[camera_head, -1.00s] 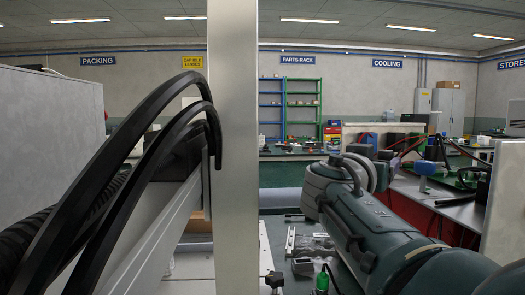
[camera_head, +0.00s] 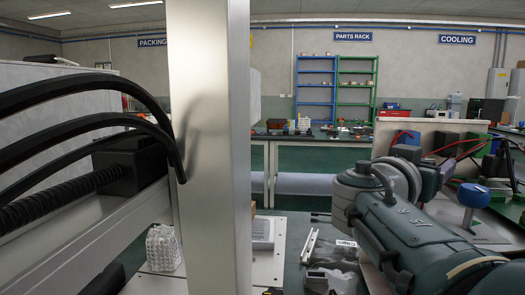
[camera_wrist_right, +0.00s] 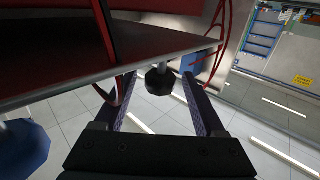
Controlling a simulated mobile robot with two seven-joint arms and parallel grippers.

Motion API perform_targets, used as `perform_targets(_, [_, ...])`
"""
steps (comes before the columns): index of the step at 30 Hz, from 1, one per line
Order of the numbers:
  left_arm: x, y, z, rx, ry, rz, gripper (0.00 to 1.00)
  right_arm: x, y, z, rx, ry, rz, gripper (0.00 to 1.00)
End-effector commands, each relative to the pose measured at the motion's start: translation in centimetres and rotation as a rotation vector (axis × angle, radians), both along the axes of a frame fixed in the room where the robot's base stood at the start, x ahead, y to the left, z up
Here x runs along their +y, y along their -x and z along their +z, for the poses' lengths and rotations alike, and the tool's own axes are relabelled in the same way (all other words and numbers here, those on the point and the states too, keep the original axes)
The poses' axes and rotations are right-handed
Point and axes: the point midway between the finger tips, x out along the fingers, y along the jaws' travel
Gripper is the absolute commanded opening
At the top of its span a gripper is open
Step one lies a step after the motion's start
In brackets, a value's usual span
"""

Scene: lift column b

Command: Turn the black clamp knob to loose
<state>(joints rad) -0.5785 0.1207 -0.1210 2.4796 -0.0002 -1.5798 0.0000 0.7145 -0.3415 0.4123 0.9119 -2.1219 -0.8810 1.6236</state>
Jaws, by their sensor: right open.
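In the right wrist view a black knob (camera_wrist_right: 159,78) on a short pale stem shows just at the edge of a grey plate. My right gripper (camera_wrist_right: 158,90) is open, its two dark fingers on either side of the knob in the picture. I cannot tell whether the fingertips reach past the knob or stop short of it. I see no contact. How the knob is turned cannot be read. In the head view my right arm reaches in from the right, and its gripper is hidden. My left gripper is not in view.
The plate (camera_wrist_right: 60,75) with red wires lies close to the fingers. A blue knob (camera_wrist_right: 22,148) is at the wrist view's lower left. In the head view a pale upright column (camera_head: 208,150) blocks the middle, and blue and green racks (camera_head: 357,90) stand far back.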

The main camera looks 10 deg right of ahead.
Motion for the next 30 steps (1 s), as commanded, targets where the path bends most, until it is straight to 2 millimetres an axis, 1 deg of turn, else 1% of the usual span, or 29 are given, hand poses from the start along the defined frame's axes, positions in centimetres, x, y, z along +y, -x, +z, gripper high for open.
perform_targets(2, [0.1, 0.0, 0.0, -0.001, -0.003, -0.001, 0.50, 0.0, 0.0, 0.0, 0.000, 0.000, 0.000, 0.71])
perform_targets(18, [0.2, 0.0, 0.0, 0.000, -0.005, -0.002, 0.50, 0.0, 0.0, 0.0, 0.000, 0.000, 0.000, 0.10])
perform_targets(21, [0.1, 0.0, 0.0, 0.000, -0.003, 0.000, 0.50, 0.0, 0.0, 0.0, 0.000, 0.000, 0.001, 0.00])
perform_targets(26, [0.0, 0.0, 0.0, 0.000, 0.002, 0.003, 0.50, 0.0, 0.0, 0.0, 0.000, 0.000, 0.000, 0.00])
perform_targets(29, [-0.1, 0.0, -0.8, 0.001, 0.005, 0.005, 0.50, -0.1, -0.1, -0.2, -0.004, 0.002, -0.007, 0.00])
perform_targets(30, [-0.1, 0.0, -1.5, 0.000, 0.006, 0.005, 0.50, -0.1, -0.1, -0.4, -0.006, 0.004, -0.013, 0.00])
